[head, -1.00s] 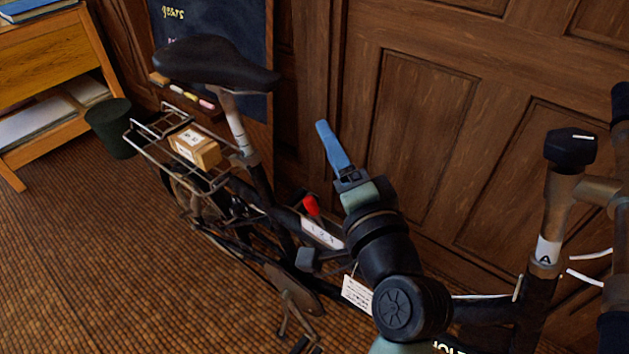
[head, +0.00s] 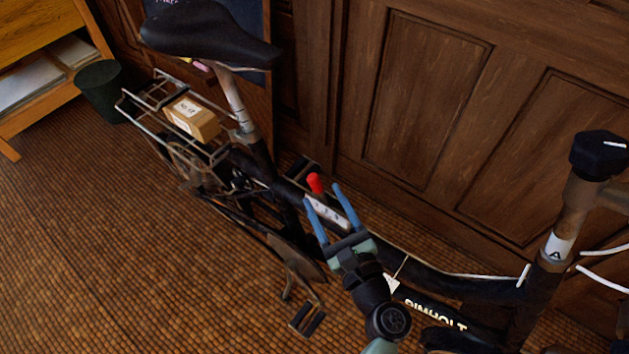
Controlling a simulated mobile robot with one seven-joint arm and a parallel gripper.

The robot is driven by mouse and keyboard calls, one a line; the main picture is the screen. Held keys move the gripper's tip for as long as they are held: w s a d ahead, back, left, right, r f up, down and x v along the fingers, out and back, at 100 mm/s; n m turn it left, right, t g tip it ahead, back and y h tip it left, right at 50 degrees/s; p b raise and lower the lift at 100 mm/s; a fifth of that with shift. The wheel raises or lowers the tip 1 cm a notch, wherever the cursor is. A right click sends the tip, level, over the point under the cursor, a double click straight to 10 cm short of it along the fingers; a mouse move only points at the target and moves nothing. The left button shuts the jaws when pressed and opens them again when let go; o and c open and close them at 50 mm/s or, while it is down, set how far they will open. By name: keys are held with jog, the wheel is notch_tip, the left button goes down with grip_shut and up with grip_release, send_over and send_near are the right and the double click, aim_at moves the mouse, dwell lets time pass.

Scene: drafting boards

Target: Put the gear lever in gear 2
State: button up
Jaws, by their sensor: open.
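The gear lever has a red knob (head: 315,183) and stands on the bicycle's top tube. Beside its base is a white plate (head: 326,213) with gear numbers, partly hidden behind my gripper; I cannot read which number the lever is at. My gripper (head: 322,192), with two blue fingers, is open and empty. Its fingers point toward the lever, and in the picture the red knob shows between and just beyond the fingertips. I cannot tell whether they touch it.
The black bicycle has a saddle (head: 208,35) and a rear rack holding a small cardboard box (head: 192,118). A white tag (head: 391,284) hangs near my wrist. The handlebar stem (head: 567,215) rises at right. A wooden panelled wall (head: 430,110) stands close behind.

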aim_at(317, 186)
jog(key=b+x, duration=0.1)
jog(key=x, duration=0.4)
jog(key=shift+w, duration=0.3)
grip_shut()
dwell(1.1)
